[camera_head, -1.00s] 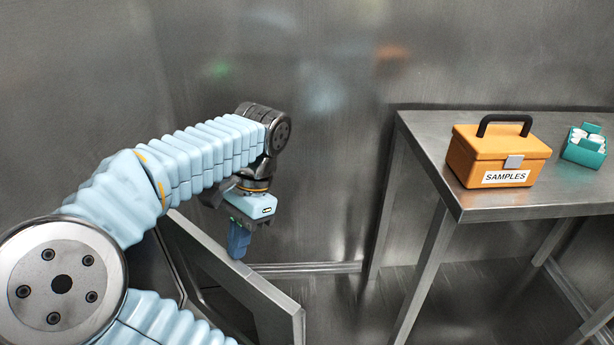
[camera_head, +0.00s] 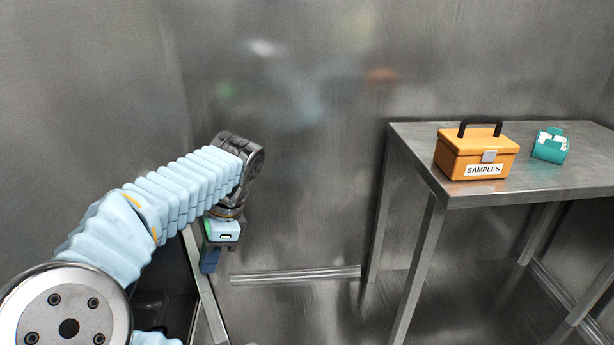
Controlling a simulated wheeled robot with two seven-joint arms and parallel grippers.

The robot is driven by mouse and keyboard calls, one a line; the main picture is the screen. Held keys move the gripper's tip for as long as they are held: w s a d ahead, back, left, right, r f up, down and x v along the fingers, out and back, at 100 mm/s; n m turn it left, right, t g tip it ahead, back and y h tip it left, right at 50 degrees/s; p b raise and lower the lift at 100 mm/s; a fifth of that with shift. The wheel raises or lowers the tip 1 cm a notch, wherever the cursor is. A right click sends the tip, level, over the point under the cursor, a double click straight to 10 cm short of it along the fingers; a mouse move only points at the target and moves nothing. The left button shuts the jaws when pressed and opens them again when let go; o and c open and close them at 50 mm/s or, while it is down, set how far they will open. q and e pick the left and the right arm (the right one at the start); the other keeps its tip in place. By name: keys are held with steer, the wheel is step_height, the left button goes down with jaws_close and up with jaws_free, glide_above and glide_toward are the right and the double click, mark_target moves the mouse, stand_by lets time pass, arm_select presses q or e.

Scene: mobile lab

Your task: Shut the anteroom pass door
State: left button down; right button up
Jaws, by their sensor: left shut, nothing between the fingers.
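The pass door (camera_head: 206,292) is a grey metal panel low on the left, seen nearly edge-on and standing open, with a dark space to its left. My right gripper is not in view.
A metal table (camera_head: 420,150) stands at the right. On it are an orange SAMPLES box (camera_head: 470,157) with a black handle and a teal holder (camera_head: 549,146) with white items. The floor (camera_head: 300,315) between door and table is clear.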

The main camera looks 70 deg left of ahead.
arm_select(q)
steer(key=s+m, duration=0.1)
steer(key=s, duration=0.6)
steer(key=shift+s+f, duration=0.3)
steer(key=shift+s, duration=0.1)
steer(key=shift+d, duration=0.1)
